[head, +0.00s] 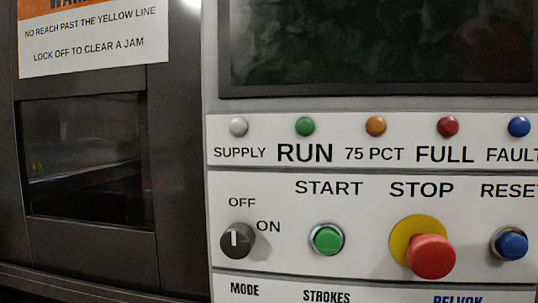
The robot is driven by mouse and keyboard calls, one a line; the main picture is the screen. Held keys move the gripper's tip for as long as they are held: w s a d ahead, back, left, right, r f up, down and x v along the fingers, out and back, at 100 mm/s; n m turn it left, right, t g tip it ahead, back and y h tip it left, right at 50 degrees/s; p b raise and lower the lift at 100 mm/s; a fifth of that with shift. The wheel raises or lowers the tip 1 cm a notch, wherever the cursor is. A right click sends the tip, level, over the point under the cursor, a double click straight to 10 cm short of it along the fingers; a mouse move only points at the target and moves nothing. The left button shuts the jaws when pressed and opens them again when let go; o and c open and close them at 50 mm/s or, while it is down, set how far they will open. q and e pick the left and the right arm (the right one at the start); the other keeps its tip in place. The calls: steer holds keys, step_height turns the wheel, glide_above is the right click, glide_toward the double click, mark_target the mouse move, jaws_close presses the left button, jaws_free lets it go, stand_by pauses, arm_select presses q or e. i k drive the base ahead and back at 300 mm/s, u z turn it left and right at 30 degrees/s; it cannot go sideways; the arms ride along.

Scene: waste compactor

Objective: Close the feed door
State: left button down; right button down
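A dark metal front (75,85) fills the left of the head view, with a warning sign (85,40) on its upper part. Below the sign is a dark rectangular window or opening (85,160) with a dim interior or reflection. I cannot tell whether this front is the feed door, or whether the door is open or shut. No handle shows. Neither of my grippers is in view.
A light control panel (270,175) stands close on the right, with a dark screen (380,40) and indicator lamps. Below are a black OFF/ON knob (238,240) with its mark upright, a green START button (327,239), a red STOP button (431,257) and a blue RESET button (511,244).

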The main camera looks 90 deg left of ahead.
mark_target(62, 38)
steer(key=k, duration=1.2)
steer(key=u, duration=2.2)
